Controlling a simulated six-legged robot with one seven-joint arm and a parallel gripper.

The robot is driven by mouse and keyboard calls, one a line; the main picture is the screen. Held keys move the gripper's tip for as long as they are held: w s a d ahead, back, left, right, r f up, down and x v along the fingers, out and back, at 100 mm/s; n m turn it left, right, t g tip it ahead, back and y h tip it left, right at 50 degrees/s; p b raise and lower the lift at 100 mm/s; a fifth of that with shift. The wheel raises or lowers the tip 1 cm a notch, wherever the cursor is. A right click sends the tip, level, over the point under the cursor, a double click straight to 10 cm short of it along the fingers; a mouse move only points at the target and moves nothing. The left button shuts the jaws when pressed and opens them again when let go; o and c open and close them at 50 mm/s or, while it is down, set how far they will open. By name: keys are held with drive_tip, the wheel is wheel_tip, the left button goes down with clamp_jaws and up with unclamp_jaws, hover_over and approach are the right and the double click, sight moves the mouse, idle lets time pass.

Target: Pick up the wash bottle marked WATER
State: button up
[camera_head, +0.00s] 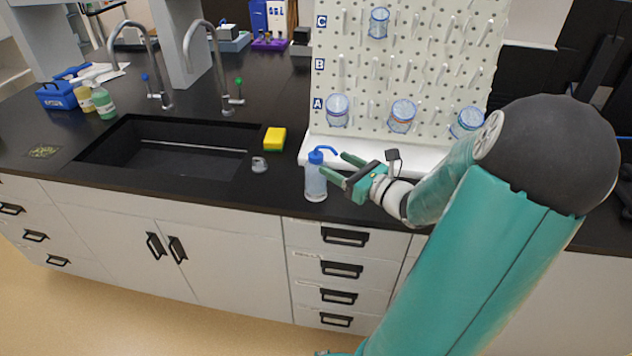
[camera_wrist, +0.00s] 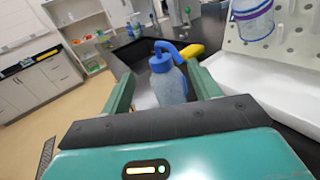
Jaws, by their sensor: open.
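A wash bottle (camera_head: 315,184) with a translucent body and a blue cap with a bent spout stands upright on the black bench, by the front edge. Any marking on it is too small to read. My gripper (camera_head: 333,163) is open and empty just right of the bottle, fingers pointing at its upper part. In the wrist view, the bottle (camera_wrist: 169,86) shows between the two fingers of my gripper (camera_wrist: 160,72). Whether the fingers reach around it or stop short, I cannot tell. The bottle's lower part is hidden by my gripper there.
A white pegboard (camera_head: 405,75) holding several clear vessels stands behind my gripper, with a white tray at its foot. A yellow sponge (camera_head: 274,139) and a small clear item (camera_head: 259,164) lie left of the bottle. A black sink (camera_head: 165,148) with two taps is further left.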

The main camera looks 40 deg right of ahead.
sight(318, 154)
drive_tip(key=w, duration=0.7)
drive_tip(key=shift+w+a, duration=0.4)
clamp_jaws()
idle(1.0)
